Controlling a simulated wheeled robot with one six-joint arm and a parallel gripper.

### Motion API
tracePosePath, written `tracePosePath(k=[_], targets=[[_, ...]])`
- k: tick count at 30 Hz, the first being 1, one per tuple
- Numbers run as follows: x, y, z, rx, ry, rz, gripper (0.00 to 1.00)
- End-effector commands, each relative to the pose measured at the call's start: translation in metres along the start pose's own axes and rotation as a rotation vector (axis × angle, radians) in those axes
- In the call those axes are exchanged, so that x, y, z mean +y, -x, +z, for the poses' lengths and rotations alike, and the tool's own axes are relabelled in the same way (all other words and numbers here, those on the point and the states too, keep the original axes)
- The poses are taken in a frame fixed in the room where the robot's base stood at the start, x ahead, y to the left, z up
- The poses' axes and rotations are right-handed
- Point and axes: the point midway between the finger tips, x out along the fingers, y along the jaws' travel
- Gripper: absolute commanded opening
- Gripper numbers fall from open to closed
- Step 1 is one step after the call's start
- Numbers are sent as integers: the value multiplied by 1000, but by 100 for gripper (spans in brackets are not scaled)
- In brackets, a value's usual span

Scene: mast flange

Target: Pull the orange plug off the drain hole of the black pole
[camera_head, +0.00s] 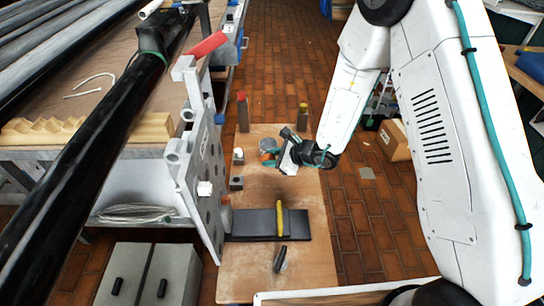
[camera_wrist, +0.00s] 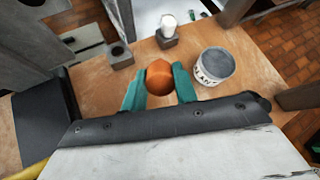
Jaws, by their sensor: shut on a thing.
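The orange plug (camera_wrist: 159,77) shows as a round orange shape between the teal fingers of my gripper (camera_wrist: 160,90) in the wrist view. My gripper is shut on it, above a wooden board, and no pole touches the plug in that view. In the head view my gripper (camera_head: 274,157) is over the middle of the board, and the plug is too small to make out clearly. The black pole (camera_head: 95,150) slants across the left of the head view, well apart from my gripper. Its drain hole cannot be made out.
The wooden board (camera_head: 270,270) carries a grey tin (camera_wrist: 214,66), small dark blocks (camera_wrist: 120,56) and a black plate (camera_head: 254,224) with a yellow item on it. A grey perforated upright plate (camera_head: 203,175) stands between pole and board.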

Motion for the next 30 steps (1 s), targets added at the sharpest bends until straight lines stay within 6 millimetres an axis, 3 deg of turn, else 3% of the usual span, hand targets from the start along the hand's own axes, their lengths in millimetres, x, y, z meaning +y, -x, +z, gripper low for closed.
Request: tracePosePath(k=[18, 30], targets=[[16, -33, -46, 1, 0, 3, 7], [18, -39, -54, 0, 1, 2, 7]])
